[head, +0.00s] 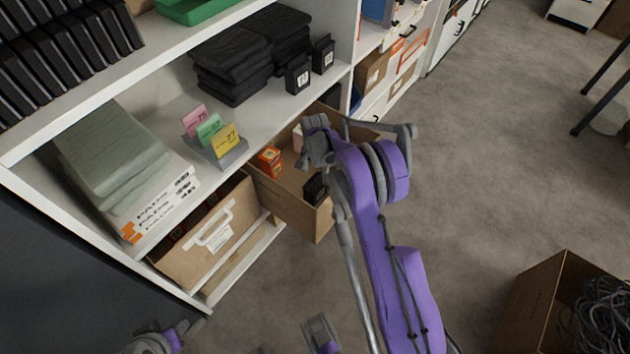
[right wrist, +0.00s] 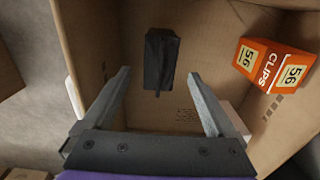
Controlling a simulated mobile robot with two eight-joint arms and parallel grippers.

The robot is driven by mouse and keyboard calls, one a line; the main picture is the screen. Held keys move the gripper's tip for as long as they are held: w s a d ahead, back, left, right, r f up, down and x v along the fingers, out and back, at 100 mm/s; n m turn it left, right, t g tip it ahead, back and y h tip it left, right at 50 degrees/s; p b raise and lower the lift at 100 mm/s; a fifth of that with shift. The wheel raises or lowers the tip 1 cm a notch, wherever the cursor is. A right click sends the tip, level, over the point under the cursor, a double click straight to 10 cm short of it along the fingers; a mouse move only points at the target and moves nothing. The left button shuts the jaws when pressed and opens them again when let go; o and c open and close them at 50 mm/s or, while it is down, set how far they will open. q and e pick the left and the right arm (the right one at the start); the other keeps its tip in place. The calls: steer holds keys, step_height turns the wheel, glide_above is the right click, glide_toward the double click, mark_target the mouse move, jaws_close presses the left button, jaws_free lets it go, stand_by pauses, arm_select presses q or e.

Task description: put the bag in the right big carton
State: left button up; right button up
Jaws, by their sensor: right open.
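A small dark bag-like object (right wrist: 160,60), black and upright in shape, lies inside an open brown carton (head: 288,208). In the head view it shows as a dark shape (head: 315,188) near the carton's front wall. My right gripper (right wrist: 159,74) is open, reaching down into this carton. In the right wrist view the dark object appears ahead, between the fingertips, with gaps on both sides; I see no contact. In the head view the right gripper (head: 318,150) is partly hidden by my wrist.
An orange clips box (right wrist: 274,66) is in the same carton, near its wall. Another brown carton (head: 208,235) stands left under the white shelf (head: 275,120). A carton with cables (head: 530,295) stands on the floor at lower right. Open floor lies between.

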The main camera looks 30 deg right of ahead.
step_height(320, 180, up, 4)
steer(key=shift+a+r, duration=0.1)
steer(key=shift+r, duration=0.15)
steer(key=s+a+r+n+t, duration=0.1)
steer(key=s+a+r+n, duration=0.35)
steer(key=s+r, duration=0.3)
steer(key=s+a+r+n+t, duration=0.1)
steer(key=s+a+r+n, duration=0.2)
steer(key=s+a+r, duration=0.45)
steer(key=s+a+n+t, duration=0.1)
steer(key=s+n, duration=0.2)
steer(key=s, duration=0.5)
steer(key=s+a+r+n+t, duration=0.1)
steer(key=s+a+n, duration=0.1)
steer(key=s, duration=0.6)
steer(key=shift+r+n+t, duration=0.15)
steer(key=shift+n+t, duration=0.25)
steer(key=shift+n, duration=0.15)
